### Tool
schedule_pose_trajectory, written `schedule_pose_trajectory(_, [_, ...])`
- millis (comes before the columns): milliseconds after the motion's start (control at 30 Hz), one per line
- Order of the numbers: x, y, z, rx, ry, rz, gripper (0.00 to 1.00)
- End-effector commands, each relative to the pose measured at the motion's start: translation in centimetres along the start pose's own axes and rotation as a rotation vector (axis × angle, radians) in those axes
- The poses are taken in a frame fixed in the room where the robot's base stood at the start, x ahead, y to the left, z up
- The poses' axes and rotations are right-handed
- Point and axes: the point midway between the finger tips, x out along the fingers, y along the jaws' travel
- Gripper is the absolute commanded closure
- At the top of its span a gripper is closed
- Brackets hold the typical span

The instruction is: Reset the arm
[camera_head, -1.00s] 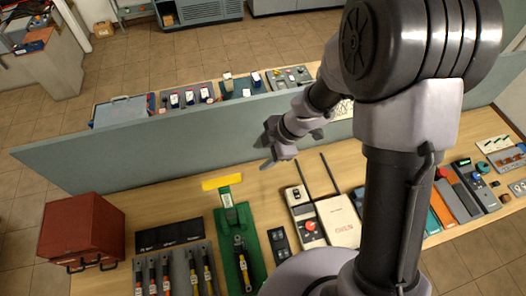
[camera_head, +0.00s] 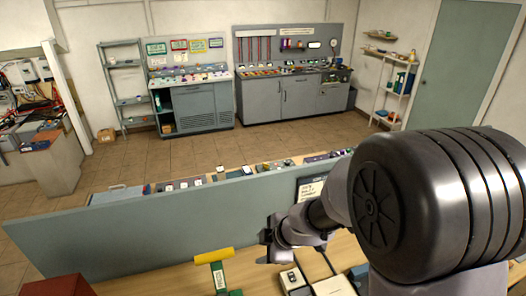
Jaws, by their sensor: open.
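My gripper (camera_head: 266,246) is at the end of my folded arm, near the middle of the picture, in front of the grey-green divider panel (camera_head: 130,236). Its jaws point left and down over the wooden bench and are apart, with nothing seen between them. A green tool with a yellow bar (camera_head: 214,255) stands on the bench just left of and below the gripper. My large dark arm joint fills the lower right and hides the bench there.
A red box (camera_head: 62,288) sits at the lower left edge. Beyond the divider are small devices (camera_head: 220,173). Grey cabinets (camera_head: 290,98), a shelf rack (camera_head: 128,92) and a door (camera_head: 455,75) line the far wall. The tiled floor (camera_head: 300,138) between is clear.

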Motion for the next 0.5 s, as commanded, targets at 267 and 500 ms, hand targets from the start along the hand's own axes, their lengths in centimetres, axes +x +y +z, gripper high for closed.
schedule_pose_trajectory(267, [-0.3,2.4,6.8,0.354,-0.135,0.339,0.48])
schedule_pose_trajectory(500, [-1.0,-6.5,17.2,1.010,-0.261,0.616,0.48])
